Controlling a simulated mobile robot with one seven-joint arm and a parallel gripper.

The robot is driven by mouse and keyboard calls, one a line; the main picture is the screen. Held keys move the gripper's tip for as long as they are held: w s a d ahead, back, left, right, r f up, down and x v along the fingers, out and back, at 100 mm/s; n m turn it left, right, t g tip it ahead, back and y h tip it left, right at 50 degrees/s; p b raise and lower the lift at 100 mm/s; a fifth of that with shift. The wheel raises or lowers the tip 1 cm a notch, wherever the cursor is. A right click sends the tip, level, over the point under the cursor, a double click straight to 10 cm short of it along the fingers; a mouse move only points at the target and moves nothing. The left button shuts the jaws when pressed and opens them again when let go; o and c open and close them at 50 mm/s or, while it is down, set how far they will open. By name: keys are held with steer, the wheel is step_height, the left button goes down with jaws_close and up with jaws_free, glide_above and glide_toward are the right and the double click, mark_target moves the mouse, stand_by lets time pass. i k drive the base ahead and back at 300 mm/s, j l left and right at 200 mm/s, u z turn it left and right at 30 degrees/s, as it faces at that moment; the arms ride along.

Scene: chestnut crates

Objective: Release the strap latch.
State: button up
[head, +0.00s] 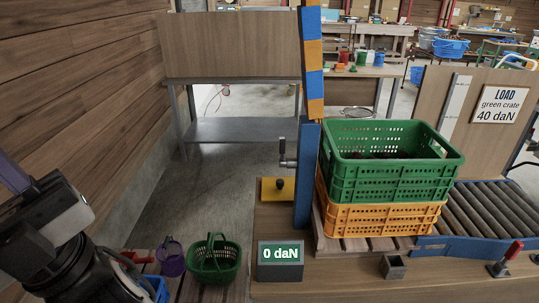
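No part is clearly marked as the strap latch, and no strap is clearly visible. A crank-like handle (288,162) sticks out left from the blue post (307,175). Below it, a black knob (279,184) stands on a yellow plate (268,194). A red-tipped lever (512,250) stands at the lower right, in front of the rollers. A green crate (390,184) with dark contents sits on orange crates (380,217) right of the post. My dark arm shows at the lower left, apart from all of these. I cannot make out its fingertips.
A grey display (280,262) reads "0 daN". A sign (498,103) reads "LOAD green crate 40 daN". A green basket (215,262) and a purple jug (171,258) stand lower left of the post. A roller conveyor (485,212) runs right of the crates. A wooden wall borders the left.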

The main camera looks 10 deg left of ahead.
mark_target(282, 163)
steer(key=k+j, duration=0.1)
steer(key=j, duration=0.2)
steer(key=k+j, duration=0.1)
steer(key=j, duration=0.15)
steer(key=k+j+z, duration=0.1)
steer(key=j, duration=0.2)
steer(key=i+j+u, duration=0.1)
steer(key=i+u, duration=0.6)
steer(key=u, duration=0.25)
